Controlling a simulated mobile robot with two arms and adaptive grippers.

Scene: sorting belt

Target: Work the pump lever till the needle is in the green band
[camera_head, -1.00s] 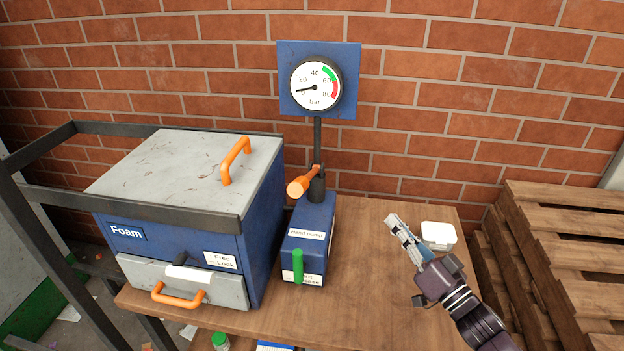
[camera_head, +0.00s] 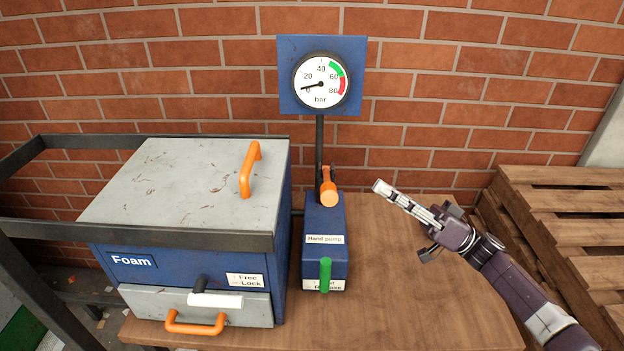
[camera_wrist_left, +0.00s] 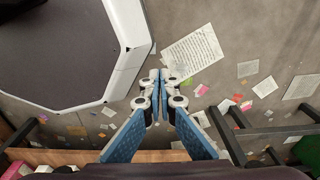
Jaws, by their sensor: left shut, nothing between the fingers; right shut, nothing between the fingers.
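The hand pump (camera_head: 325,230) is a blue box with an orange-gripped lever (camera_head: 328,193) at its back end. A green release handle (camera_head: 325,274) stands at its front. The round gauge (camera_head: 321,80) hangs above on a blue plate. Its needle points left, between 0 and 20, well below the green band. My right gripper (camera_head: 380,188) is shut and empty, to the right of the lever and apart from it. My left gripper (camera_wrist_left: 161,76) shows only in the left wrist view, shut and empty above the floor.
A blue Foam box (camera_head: 185,240) with a grey lid and orange handles stands left of the pump. The wooden bench (camera_head: 400,300) is mostly clear on the right. Stacked pallets (camera_head: 560,220) stand beyond it. Papers (camera_wrist_left: 195,48) litter the floor.

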